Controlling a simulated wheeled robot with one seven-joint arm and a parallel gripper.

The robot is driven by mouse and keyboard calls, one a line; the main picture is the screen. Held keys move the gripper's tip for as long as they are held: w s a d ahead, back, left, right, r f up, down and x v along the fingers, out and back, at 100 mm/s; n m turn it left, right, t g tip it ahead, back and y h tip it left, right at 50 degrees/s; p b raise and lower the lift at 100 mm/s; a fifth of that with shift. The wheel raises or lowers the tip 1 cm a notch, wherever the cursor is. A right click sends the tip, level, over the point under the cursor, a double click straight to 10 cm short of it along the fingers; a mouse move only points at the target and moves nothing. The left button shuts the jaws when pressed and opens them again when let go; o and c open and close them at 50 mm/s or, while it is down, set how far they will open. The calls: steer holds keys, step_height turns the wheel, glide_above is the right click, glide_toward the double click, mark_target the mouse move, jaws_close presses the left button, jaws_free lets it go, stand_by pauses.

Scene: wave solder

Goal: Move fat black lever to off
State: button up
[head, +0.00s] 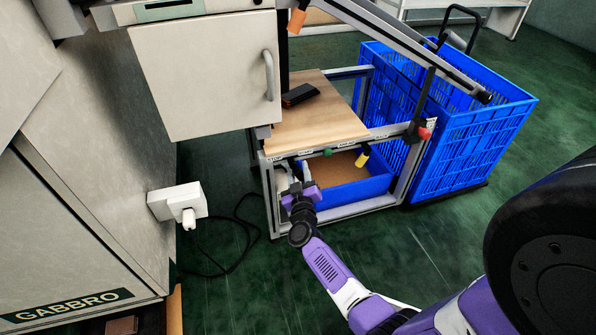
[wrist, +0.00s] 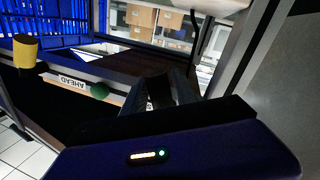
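My gripper (head: 299,172) reaches the left end of the front rail (head: 345,142) of the low wooden-topped stand. Its dark fingertips (wrist: 170,88) point at the rail in the wrist view. The gap between them is too dark to show whether they are apart or closed on something. I cannot make out the fat black lever clearly; a dark shape at the fingers cannot be told from the fingers themselves. Along the rail are a green knob (head: 328,152), a yellow handle (head: 363,158) and a red knob (head: 424,133), with small white labels.
A blue crate (head: 465,150) stands right of the stand. A shallow blue bin (head: 355,192) sits under the rail. A cabinet door (head: 205,75) hangs at upper left. A white plug box (head: 177,202) with a black cable is at left. Green floor in front is open.

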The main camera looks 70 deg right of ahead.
steer(key=shift+x, duration=0.85)
jaws_close()
steer(key=w+m+p, duration=0.1)
steer(key=m+p, duration=0.1)
steer(key=m, duration=0.1)
steer(key=w+a+m+y+p, duration=0.1)
steer(key=m+p, duration=0.2)
steer(key=a+m+y+p, duration=0.1)
steer(key=m+p, duration=0.1)
steer(key=m, duration=0.1)
steer(key=shift+w+a+f+p, duration=0.2)
steer(key=shift+w+p, duration=0.2)
